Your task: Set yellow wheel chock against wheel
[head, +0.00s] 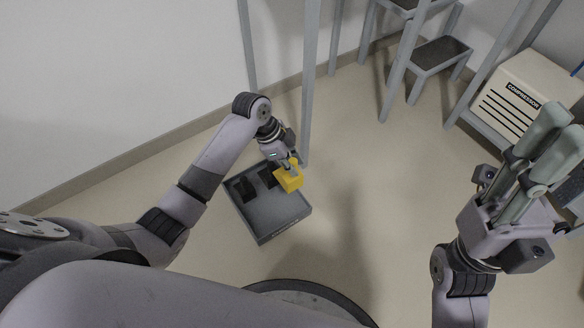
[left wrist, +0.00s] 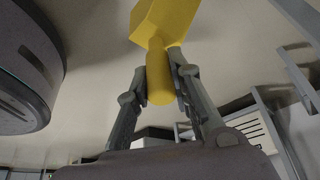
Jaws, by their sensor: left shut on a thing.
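The yellow wheel chock (head: 290,180) is in my left gripper (head: 291,167). In the head view it overlaps the back right rim of a grey tray (head: 283,224), and its exact height cannot be told. In the left wrist view, the chock (left wrist: 165,20) shows a block with a round handle. The two fingers of my left gripper (left wrist: 160,84) are shut on that handle. My right gripper (head: 558,128) is at the right of the head view with its fingers apart and nothing seen between them. No wheel can be made out.
Two dark shapes, perhaps recesses (head: 245,188), show inside the tray. Thin grey posts (head: 309,80) stand behind it. A grey step stool (head: 440,53) and a beige compressor (head: 523,98) are at the back right. The floor right of the tray is clear.

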